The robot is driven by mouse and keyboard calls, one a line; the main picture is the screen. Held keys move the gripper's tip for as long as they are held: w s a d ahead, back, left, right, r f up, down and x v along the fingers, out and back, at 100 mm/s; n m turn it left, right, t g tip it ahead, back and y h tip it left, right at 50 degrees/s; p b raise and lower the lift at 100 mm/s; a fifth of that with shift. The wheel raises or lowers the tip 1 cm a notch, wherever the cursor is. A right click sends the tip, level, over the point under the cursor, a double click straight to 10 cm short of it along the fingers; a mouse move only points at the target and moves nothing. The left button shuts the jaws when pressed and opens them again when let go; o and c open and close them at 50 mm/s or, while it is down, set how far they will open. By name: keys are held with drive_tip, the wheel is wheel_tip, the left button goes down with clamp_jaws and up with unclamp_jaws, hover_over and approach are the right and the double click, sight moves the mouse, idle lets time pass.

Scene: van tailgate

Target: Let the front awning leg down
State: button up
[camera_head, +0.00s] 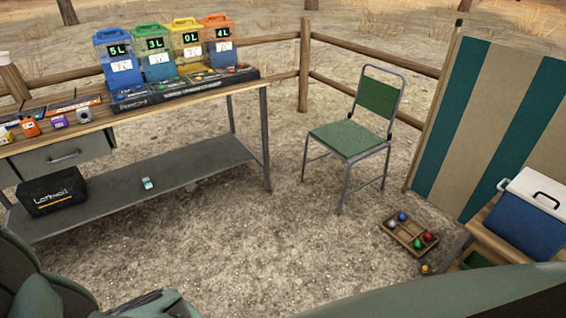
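I cannot make out an awning or a front awning leg in this view. A teal and beige striped cloth panel (487,120) stands at the right, with a slim wooden post (436,110) along its left edge. I cannot tell whether it belongs to the awning. Grey-green and dark parts along the bottom edge look like my own body and arm. My gripper's fingertips do not show.
A workbench (205,165) with coloured dispensers (158,58) stands at left. A green folding chair (348,138) stands at centre-right. A ball tray (408,233) lies on the ground near a blue cooler (527,220). A wooden fence (305,65) runs behind. The middle ground is clear.

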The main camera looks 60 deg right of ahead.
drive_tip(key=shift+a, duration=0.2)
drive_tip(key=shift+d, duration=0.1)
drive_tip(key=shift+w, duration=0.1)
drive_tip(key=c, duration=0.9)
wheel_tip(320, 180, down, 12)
drive_tip(key=b, duration=1)
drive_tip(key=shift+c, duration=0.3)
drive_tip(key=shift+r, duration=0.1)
